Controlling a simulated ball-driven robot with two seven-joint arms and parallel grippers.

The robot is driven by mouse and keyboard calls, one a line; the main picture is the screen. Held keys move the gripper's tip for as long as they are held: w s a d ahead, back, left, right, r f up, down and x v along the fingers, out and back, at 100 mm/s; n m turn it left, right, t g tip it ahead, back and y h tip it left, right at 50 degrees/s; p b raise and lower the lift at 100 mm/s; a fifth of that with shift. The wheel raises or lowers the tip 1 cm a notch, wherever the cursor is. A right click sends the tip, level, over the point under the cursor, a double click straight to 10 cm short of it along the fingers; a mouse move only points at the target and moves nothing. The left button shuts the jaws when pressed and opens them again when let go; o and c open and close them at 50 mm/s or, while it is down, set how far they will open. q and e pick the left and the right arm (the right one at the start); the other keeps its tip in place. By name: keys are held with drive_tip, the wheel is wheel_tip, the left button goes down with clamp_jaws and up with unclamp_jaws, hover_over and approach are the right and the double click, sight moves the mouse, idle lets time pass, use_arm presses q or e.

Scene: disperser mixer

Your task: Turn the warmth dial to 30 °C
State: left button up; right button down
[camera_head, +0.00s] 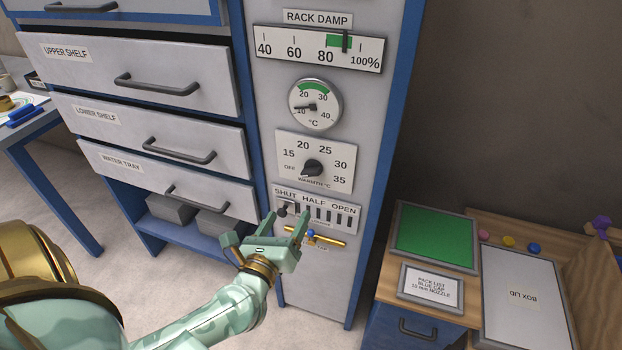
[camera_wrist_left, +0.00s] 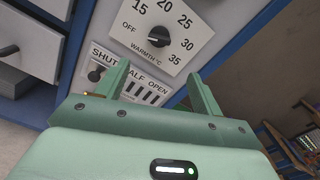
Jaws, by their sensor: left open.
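The warmth dial (camera_head: 313,168) is a black knob on a white plate marked OFF, 15, 20, 25, 30 and 35. Its pointer appears to face left, toward OFF. The wrist view also shows the knob (camera_wrist_left: 148,45) beyond my fingers. My left gripper (camera_head: 287,222) is open and empty, below the dial plate, in front of the SHUT–HALF–OPEN vent panel. It partly hides that panel. In the wrist view, my fingers (camera_wrist_left: 160,82) are spread, with the dial above the gap and apart from them. My right gripper is out of view.
The vent panel (camera_head: 333,214) and a brass tap (camera_head: 328,241) sit close to my left fingers. A round thermometer (camera_head: 315,105) and the RACK DAMP scale (camera_head: 319,48) are above the dial. Drawers with handles (camera_head: 180,150) stand left. A low bench with a green tray (camera_head: 436,238) stands right.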

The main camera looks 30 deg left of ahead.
sight(309, 176)
use_arm(q)
drive_tip(key=x, duration=1.4)
drive_tip(key=shift+w+a, duration=0.15)
drive_tip(key=shift+w, duration=0.2)
drive_tip(key=c, duration=1)
